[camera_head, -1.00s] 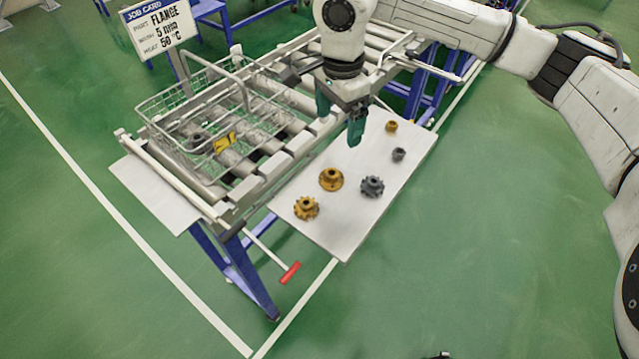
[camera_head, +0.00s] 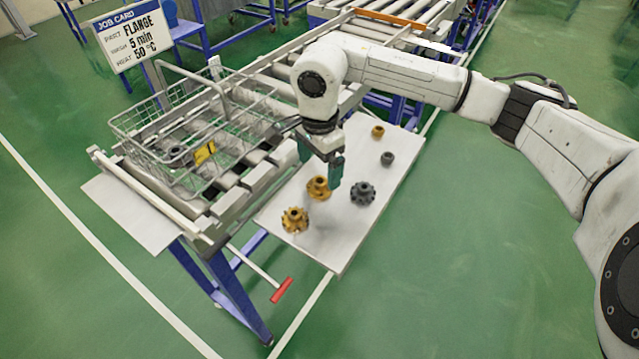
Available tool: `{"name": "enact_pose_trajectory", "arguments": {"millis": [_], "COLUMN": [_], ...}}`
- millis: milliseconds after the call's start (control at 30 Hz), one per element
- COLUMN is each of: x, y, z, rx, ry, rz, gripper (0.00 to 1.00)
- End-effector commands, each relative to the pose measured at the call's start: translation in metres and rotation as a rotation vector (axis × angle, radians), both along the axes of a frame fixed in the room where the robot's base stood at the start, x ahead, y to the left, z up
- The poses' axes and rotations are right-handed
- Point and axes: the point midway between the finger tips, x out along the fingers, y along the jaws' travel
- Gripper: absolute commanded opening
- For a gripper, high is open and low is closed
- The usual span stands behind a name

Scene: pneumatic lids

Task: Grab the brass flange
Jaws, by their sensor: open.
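The brass flange (camera_head: 318,189), a round disc with a raised hub, lies on the white side table (camera_head: 335,255). My gripper (camera_head: 320,169) is open and points down just above and behind the flange. Its green fingers are spread, one at the flange's right edge in the picture and one further left and back. Whether a finger touches the flange cannot be told; the flange's far edge is partly hidden by the gripper.
A brass gear (camera_head: 294,220) lies in front of the flange, a grey gear (camera_head: 362,194) to its right. A small brass part (camera_head: 377,131) and a small grey part (camera_head: 387,158) lie further back. A wire basket (camera_head: 150,150) stands on the roller conveyor (camera_head: 228,200) at left.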

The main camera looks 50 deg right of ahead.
Motion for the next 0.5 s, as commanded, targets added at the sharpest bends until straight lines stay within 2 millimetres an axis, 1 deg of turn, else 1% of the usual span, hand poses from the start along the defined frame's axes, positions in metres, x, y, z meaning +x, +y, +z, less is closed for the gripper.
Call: {"name": "enact_pose_trajectory", "arguments": {"millis": [133, 400, 500], "x": [0.000, 0.001, 0.001], "y": [0.000, -0.002, -0.003], "z": [-0.008, -0.043, -0.051], "rx": [0.003, 0.003, 0.001], "ry": [0.001, 0.001, 0.000], "rz": [-0.002, -0.004, -0.002], "gripper": [0.93, 0.93, 0.93]}}
